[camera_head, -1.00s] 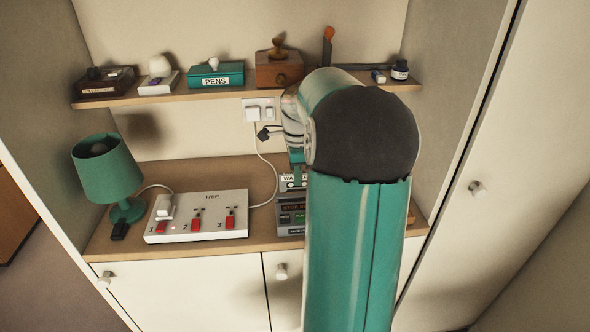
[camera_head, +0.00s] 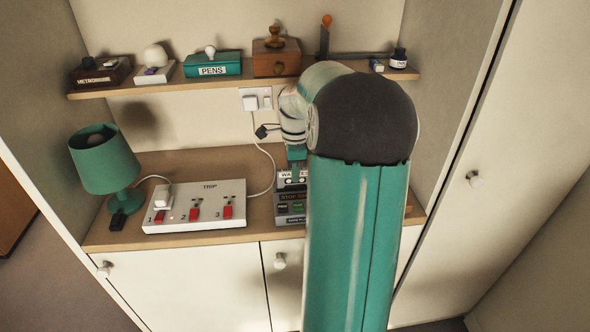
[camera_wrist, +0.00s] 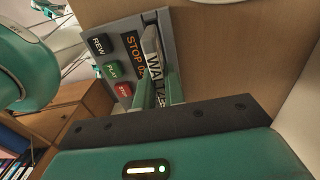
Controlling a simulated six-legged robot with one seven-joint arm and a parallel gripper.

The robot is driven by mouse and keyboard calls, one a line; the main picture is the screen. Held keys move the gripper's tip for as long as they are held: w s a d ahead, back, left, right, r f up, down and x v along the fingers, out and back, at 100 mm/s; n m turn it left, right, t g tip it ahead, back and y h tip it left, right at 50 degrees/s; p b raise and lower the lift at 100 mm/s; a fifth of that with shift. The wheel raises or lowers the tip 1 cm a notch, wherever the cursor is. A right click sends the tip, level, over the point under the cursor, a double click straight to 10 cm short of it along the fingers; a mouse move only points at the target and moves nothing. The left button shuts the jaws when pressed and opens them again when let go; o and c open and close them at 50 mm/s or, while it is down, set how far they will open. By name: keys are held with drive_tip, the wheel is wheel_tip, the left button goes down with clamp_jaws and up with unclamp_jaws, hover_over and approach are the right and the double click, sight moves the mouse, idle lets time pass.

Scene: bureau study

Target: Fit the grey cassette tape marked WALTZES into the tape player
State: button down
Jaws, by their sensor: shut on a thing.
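The grey cassette tape marked WALTZES (camera_wrist: 154,62) is held between the fingers of my gripper (camera_wrist: 152,97) in the wrist view. The tape stands at the tape player (camera_wrist: 142,28), close against its right part; whether it sits in the slot I cannot tell. The player shows REW, PLAY and STOP buttons and an orange STOP display. In the head view, the tape (camera_head: 290,177) stands just behind or over the top of the player (camera_head: 290,208). My arm hides the right side of both.
A power strip marked TRIP (camera_head: 195,207) with red switches lies left of the player, a green lamp (camera_head: 104,160) beyond it. A white cable runs from the wall socket (camera_head: 256,100). A shelf (camera_head: 205,84) with a PENS box (camera_head: 212,64) and other objects hangs above.

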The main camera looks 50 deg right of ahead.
sight(295, 186)
drive_tip(key=shift+f, duration=1.85)
idle(0.3)
drive_tip(key=c, duration=1.1)
unclamp_jaws()
drive_tip(key=shift+c, duration=0.2)
drive_tip(key=shift+r, duration=0.1)
drive_tip(key=shift+r, duration=3.45)
drive_tip(key=shift+a, duration=0.1)
